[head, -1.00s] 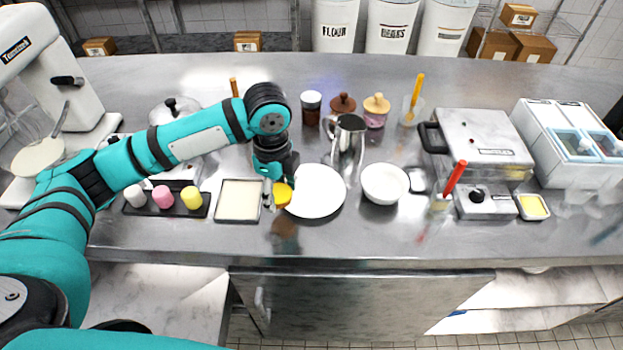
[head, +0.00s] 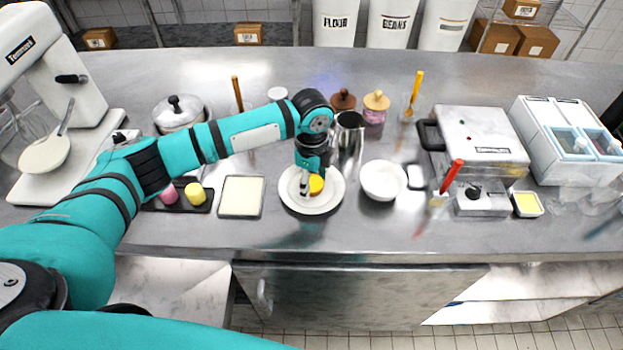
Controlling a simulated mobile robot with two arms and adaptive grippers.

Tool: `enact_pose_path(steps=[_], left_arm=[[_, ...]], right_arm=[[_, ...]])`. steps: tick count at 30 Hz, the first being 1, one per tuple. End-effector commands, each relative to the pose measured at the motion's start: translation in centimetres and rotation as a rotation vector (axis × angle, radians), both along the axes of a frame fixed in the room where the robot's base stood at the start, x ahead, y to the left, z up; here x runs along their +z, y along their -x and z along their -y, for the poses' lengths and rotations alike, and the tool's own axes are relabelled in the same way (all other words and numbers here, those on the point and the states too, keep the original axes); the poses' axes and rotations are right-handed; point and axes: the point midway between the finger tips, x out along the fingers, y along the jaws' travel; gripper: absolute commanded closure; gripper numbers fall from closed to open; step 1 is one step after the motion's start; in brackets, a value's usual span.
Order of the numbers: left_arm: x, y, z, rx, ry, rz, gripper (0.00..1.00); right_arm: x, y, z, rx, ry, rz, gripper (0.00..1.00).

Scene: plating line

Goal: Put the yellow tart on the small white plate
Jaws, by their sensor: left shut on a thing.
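The yellow tart (head: 316,184) is held in my left gripper (head: 309,186), which points down with its fingers shut on it. The tart is over the white plate (head: 325,207), inside its rim as seen from above. I cannot tell whether the tart touches the plate or hangs just above it. The gripper and wrist hide the back part of the plate. My right gripper is not in view.
A white bowl (head: 383,181) stands right of the plate and a metal pitcher (head: 348,140) behind it. A cream-topped rectangular tray (head: 241,197) lies to the left, beside a dark tray (head: 206,208) with pink and yellow pieces. The counter front is clear.

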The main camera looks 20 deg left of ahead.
Motion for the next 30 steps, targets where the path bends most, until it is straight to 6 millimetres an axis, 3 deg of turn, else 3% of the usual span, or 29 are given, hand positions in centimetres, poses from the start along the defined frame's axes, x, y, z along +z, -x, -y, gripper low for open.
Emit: enact_pose_path(steps=[3, 4, 9, 20, 23, 30], left_arm=[[-0.2, 0.0, 0.0, 0.000, 0.000, -0.001, 0.58], [-0.3, 0.0, 0.0, 0.000, 0.000, -0.001, 0.44], [-0.2, 0.0, 0.0, 0.000, 0.000, 0.000, 0.22], [0.4, -0.1, 0.0, 0.000, 0.000, 0.002, 0.22], [1.6, -0.1, 0.0, -0.001, 0.002, 0.004, 0.22], [6.8, -0.1, 0.0, -0.001, 0.003, 0.005, 0.22]], right_arm=[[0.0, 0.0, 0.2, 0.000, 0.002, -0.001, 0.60], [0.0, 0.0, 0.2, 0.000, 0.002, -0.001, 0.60], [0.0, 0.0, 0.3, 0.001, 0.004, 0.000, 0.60], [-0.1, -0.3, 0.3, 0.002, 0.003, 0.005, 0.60], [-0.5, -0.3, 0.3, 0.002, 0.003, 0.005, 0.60], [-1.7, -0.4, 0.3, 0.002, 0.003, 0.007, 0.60]])
